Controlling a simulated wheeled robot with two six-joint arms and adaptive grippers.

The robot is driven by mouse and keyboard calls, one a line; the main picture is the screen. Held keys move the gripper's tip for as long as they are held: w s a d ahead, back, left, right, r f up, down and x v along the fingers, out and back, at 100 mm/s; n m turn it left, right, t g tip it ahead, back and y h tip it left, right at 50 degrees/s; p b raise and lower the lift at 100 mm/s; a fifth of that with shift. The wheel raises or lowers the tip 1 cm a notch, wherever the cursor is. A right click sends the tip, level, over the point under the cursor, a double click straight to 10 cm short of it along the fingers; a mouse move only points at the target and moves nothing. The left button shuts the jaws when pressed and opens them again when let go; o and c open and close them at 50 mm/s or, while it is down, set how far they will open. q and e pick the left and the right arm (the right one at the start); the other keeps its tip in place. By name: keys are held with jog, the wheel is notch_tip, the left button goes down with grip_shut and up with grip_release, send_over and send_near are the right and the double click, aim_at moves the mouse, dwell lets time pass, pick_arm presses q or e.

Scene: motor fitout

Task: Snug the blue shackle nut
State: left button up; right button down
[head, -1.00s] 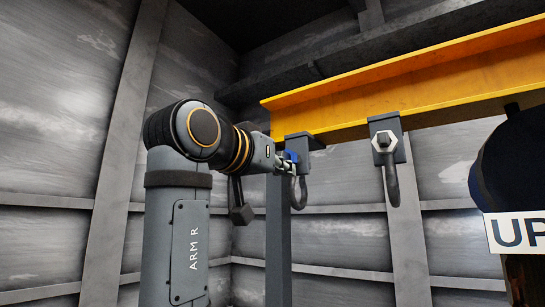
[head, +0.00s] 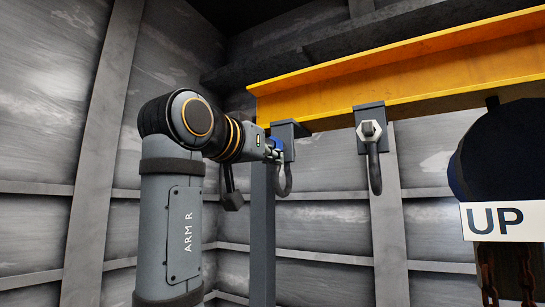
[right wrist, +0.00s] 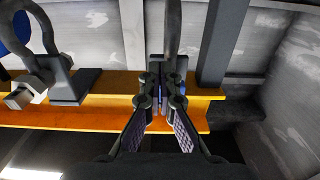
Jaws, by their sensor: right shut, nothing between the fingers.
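The blue nut (head: 276,144) is on the left shackle (head: 284,180), which hangs from a dark bracket at the left end of the yellow beam. My right gripper (head: 271,149) comes in from the left, its fingertips at the blue nut; the head view does not clearly show whether they touch. In the right wrist view the fingers (right wrist: 162,82) are closed together in front of the bracket and the grey shackle bow (right wrist: 173,28). My left gripper is not in view.
A second shackle (head: 374,166) with a pale hex nut (head: 370,129) hangs farther right on the yellow beam (head: 400,82). A dark round hoist body (head: 500,150) with an "UP" sign (head: 497,218) hangs at the right.

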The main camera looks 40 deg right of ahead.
jog(key=shift+w+r, duration=0.1)
jog(key=shift+w, duration=0.1)
dwell(0.4)
jog(key=shift+w+a+r+p, duration=0.1)
jog(key=shift+w+a+p, duration=0.25)
jog(key=shift+w+p, duration=0.5)
jog(key=b+v, duration=0.4)
jog(key=v, duration=0.2)
jog(key=shift+w+a+f, duration=0.2)
jog(key=shift+w+f, duration=0.15)
jog(key=shift+f, duration=0.1)
